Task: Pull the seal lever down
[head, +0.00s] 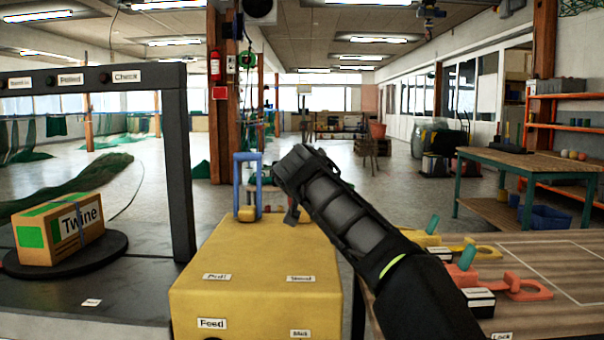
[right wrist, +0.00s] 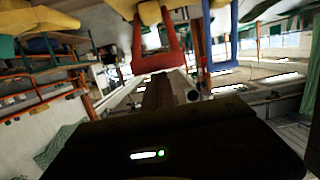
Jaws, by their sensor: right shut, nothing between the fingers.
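A blue U-shaped lever (head: 247,185) stands upright at the back of the yellow machine box (head: 255,255). A red U-shaped lever (right wrist: 158,58) on a yellow base shows in the right wrist view, beside the blue lever (right wrist: 223,50); that view looks upside down. The red lever is hidden behind my right arm in the head view. My right gripper (right wrist: 168,88) is shut and empty, its fingers close to the red lever's crossbar; I cannot tell whether they touch. I cannot read which lever is the seal lever. My left gripper is not in view.
A dark frame (head: 178,160) stands left, beside a Twine box (head: 58,228) on a round plate (head: 70,262). At right, a wooden table (head: 560,265) carries red and yellow clamp-like parts (head: 520,288). A green-legged workbench (head: 530,165) stands behind.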

